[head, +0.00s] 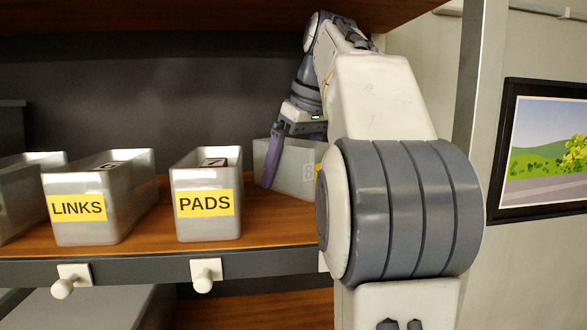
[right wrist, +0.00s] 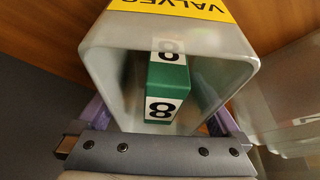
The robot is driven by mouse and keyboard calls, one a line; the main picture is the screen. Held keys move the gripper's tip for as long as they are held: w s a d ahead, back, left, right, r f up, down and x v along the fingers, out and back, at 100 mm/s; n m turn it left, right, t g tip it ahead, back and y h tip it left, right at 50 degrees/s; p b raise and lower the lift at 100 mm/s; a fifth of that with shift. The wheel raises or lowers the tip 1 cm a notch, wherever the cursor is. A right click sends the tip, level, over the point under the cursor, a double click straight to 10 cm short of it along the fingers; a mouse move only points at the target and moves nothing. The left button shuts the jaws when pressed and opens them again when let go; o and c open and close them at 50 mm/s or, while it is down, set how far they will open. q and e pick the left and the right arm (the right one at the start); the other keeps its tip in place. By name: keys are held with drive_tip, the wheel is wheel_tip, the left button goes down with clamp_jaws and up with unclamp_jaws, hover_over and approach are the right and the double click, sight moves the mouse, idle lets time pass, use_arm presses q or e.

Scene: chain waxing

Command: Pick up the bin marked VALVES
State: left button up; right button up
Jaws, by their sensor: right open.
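The bin marked VALVES (right wrist: 175,32) is a pale grey open bin with a yellow label, upside down in the right wrist view. A green block (right wrist: 178,78) with white "8" tags is inside it. In the head view the bin (head: 294,170) stands on the shelf at the right, and my right arm hides its label. My right gripper (head: 284,160) is open at the bin, with one purple finger outside its left wall. In the right wrist view the fingers show on both sides of the bin; whether they touch it I cannot tell. My left gripper is out of view.
The PADS bin (head: 206,222) stands just left on the wooden shelf (head: 262,229), with the LINKS bin (head: 82,228) beyond it and another bin at the left edge. A shelf board lies close above my arm. A grey post (head: 468,80) bounds the right side.

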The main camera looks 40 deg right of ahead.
drive_tip(key=c, duration=1.1)
drive_tip(key=shift+r, duration=0.2)
